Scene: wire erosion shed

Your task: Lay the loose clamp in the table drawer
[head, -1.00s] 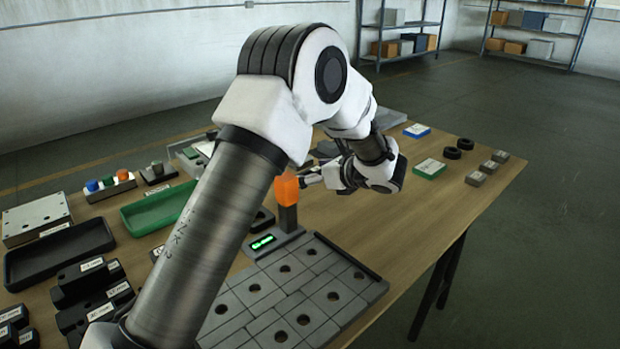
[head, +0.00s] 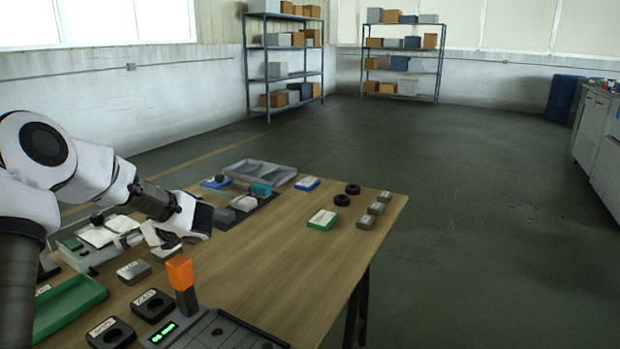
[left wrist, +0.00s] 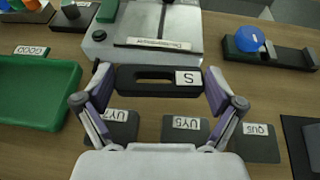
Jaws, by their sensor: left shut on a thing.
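The loose clamp (left wrist: 160,79) is a dark bar with a long slot and a white tag reading "S", seen in the left wrist view. My left gripper (left wrist: 158,88) is shut on it, one finger at each end. In the head view my left gripper (head: 165,234) is low over the left part of the table, where the clamp cannot be made out. No table drawer can be made out in either view. My right gripper is out of view.
An orange-topped post (head: 182,272) stands just in front of my left gripper, near a green tray (head: 70,305) and black ring holders (head: 152,305). A grey tray (head: 258,175) lies farther back. A cabinet (head: 594,130) stands far right.

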